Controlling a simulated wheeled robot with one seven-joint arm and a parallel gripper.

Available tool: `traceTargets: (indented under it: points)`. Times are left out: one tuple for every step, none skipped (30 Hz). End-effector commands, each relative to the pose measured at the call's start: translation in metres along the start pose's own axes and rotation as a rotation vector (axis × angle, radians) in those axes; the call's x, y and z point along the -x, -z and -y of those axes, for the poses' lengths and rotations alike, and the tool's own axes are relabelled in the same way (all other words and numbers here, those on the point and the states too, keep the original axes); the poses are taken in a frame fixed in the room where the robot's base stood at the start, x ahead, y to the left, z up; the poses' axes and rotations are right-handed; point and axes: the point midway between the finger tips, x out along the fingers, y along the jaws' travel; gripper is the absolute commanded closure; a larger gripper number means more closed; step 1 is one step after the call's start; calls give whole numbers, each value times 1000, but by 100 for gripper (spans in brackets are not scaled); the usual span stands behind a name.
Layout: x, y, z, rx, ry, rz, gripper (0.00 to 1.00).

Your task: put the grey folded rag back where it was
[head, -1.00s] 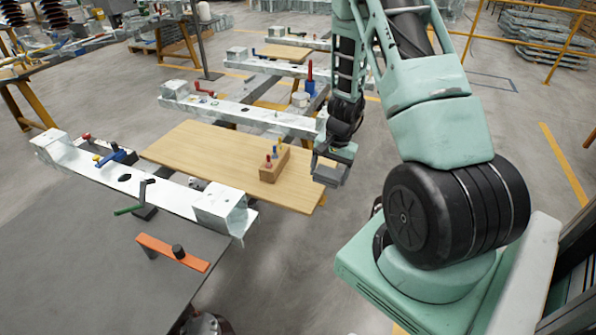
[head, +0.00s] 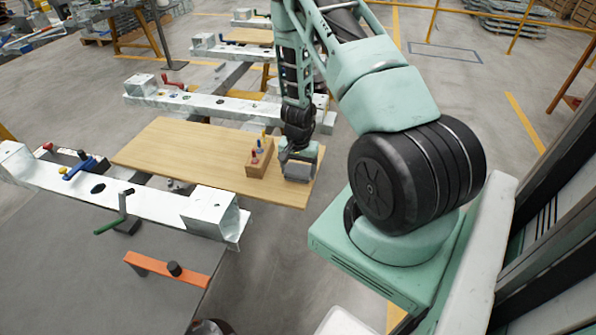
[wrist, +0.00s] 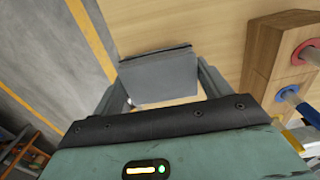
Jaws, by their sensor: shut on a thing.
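The grey folded rag (wrist: 158,76) is a flat grey block between the two fingers of my gripper (wrist: 162,88) in the wrist view. My gripper (head: 299,160) is shut on it. In the head view the rag (head: 297,171) shows grey below the gripper, over the right end of the wooden board (head: 180,150). I cannot tell whether the rag touches the board.
A wooden block (head: 260,160) with coloured-collared pegs stands on the board just left of my gripper; it is also close on the right in the wrist view (wrist: 262,65). White metal beams (head: 210,103) lie beyond. The board's left part is clear.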

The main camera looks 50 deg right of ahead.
Motion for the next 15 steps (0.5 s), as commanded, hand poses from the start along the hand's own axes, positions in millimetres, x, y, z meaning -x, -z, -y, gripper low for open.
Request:
traceTargets:
  points:
    - [-6,0,0,-1,1,2,42]
    - [-8,0,0,-1,1,2,42]
    - [-10,0,0,-1,1,0,42]
    - [-10,0,0,-1,1,0,42]
    - [-11,0,0,-1,1,-1,42]
    - [-11,0,0,0,1,-1,42]
    - [-10,0,0,0,1,-1,42]
    - [-10,0,0,0,1,-1,42]
    - [-10,0,0,0,1,-1,42]
    - [-10,0,0,0,1,-1,42]
    - [-11,0,0,0,1,-1,42]
    - [-12,0,0,0,1,0,42]
    - [-13,0,0,0,1,0,42]
    - [-12,0,0,0,1,0,15]
    - [-12,0,0,0,1,0,4]
